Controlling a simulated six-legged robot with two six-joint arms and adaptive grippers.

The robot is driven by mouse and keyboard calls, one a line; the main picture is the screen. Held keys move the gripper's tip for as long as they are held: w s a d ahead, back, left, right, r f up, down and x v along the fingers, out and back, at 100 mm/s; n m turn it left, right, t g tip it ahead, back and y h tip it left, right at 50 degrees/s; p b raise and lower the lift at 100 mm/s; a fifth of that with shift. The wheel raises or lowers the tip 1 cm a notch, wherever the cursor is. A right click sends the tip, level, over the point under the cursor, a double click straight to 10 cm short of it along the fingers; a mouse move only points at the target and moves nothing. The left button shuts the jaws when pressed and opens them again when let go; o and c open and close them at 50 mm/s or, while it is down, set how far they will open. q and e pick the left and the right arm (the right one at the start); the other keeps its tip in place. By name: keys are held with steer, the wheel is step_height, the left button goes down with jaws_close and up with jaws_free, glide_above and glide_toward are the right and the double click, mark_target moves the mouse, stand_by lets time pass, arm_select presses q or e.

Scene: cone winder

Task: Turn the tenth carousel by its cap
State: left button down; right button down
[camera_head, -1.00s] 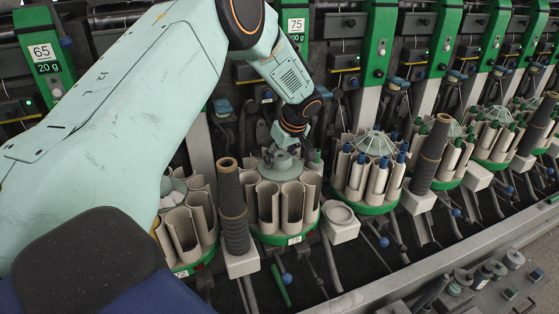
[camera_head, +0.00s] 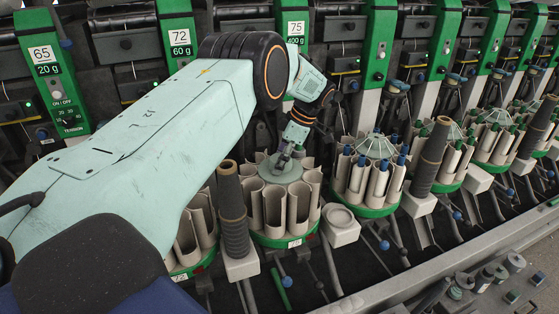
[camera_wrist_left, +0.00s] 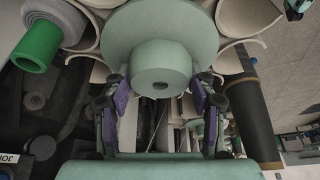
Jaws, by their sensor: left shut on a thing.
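The carousel (camera_head: 276,210) under my left arm has several cream open compartments and a green base with a small white label. Its pale green round cap (camera_head: 267,168) sits on top in the middle. My left gripper (camera_head: 281,160) is at the cap, coming down from the upper right. In the left wrist view the cap's short round knob (camera_wrist_left: 160,68) stands between the two purple-padded fingers of my left gripper (camera_wrist_left: 160,98), which are shut on it. My right gripper is in neither view.
Dark ribbed posts (camera_head: 233,212) stand between neighbouring carousels, one close on the left. A carousel with blue-tipped tubes (camera_head: 377,175) stands to the right. A pale block with a round top (camera_head: 341,225) sits between them. Green numbered panels (camera_head: 294,30) line the back.

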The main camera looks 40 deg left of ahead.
arm_select(q)
steer(key=shift+w+n+h, duration=0.1)
steer(key=shift+n+h, duration=0.2)
steer(key=shift+n, duration=0.6)
steer(key=shift+r, duration=0.15)
steer(key=c, duration=0.5)
jaws_free()
steer(key=shift+d, duration=0.15)
steer(key=shift+o, duration=0.3)
steer(key=shift+g, duration=0.3)
steer(key=shift+v, duration=3.65)
